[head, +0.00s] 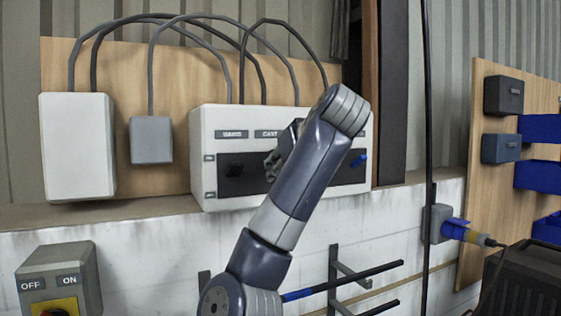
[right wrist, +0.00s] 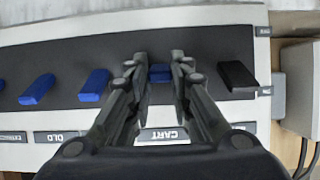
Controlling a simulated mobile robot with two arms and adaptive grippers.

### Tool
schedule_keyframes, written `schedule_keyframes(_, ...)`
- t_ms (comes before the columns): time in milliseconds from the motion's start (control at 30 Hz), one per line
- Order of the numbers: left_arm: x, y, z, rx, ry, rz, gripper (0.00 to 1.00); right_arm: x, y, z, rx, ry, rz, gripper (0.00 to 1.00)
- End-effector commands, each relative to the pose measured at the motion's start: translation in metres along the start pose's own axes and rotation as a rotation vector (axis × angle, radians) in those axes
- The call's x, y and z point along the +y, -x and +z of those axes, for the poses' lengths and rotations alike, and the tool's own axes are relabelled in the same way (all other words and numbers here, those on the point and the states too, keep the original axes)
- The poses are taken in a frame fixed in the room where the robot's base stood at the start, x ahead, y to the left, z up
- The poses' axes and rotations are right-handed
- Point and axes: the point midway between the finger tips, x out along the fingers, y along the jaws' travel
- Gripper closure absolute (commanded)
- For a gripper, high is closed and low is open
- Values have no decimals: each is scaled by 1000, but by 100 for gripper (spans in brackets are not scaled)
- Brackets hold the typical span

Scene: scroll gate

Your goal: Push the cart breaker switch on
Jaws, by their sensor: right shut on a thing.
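The breaker box (head: 340,188) is a white case on the wall ledge with a black switch strip. In the right wrist view, the CART label (right wrist: 162,135) lies below the blue cart switch (right wrist: 160,73). My right gripper (right wrist: 160,62) is at this switch, shut on it with one finger on each side. In the head view my right gripper (head: 275,163) is in front of the strip, and my arm hides the cart switch there. The switch's exact position is hard to tell. My left gripper is not in view.
A black switch (right wrist: 238,76) and a blue switch (right wrist: 94,85) flank the cart switch. Another blue switch (right wrist: 37,90) is further left. An OFF/ON box (head: 62,280) stands at front left. A blue and yellow plug (head: 460,230) and a pegboard (head: 485,180) are at right.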

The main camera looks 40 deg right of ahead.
Motion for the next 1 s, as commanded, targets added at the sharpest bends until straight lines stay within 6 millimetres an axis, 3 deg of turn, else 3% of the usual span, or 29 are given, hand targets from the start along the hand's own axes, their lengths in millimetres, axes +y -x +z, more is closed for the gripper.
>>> schedule_keyframes(500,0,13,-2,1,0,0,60,0,1,-19,-270,5,-2,100)
schedule_keyframes(1000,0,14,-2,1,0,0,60,0,-1,-25,-370,2,2,100)
